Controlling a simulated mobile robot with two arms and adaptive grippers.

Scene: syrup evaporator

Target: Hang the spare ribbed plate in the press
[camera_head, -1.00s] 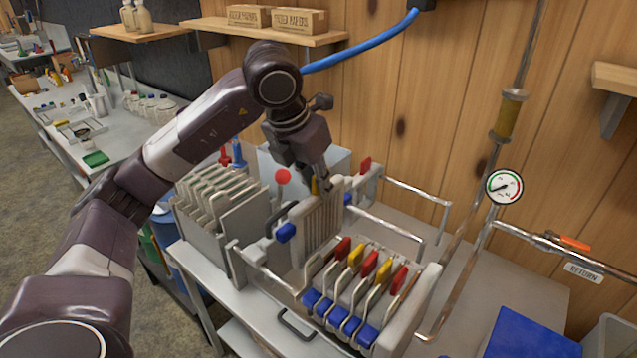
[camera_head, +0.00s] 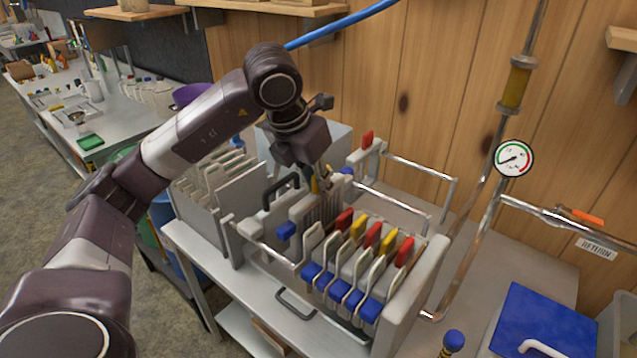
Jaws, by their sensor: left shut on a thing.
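My left gripper (camera_head: 320,186) is shut on the ribbed plate (camera_head: 325,209), a grey plate with vertical ribs and a blue lug. It holds the plate upright in the press, beside the pack of hung plates. The pack hides the plate's lower part, so I cannot tell whether it rests on the rails. The press (camera_head: 423,284) has metal side rails and a pale end block. Its hung plates (camera_head: 350,270) have looped handles, red and yellow tabs and blue lugs. My right gripper is not in view.
A grey rack (camera_head: 240,222) with several more plates stands left of the press. A pressure gauge (camera_head: 513,158) and pipes (camera_head: 475,240) rise at the right, near the wooden wall. A blue box (camera_head: 545,325) is at the lower right. A cluttered bench (camera_head: 115,125) is at the far left.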

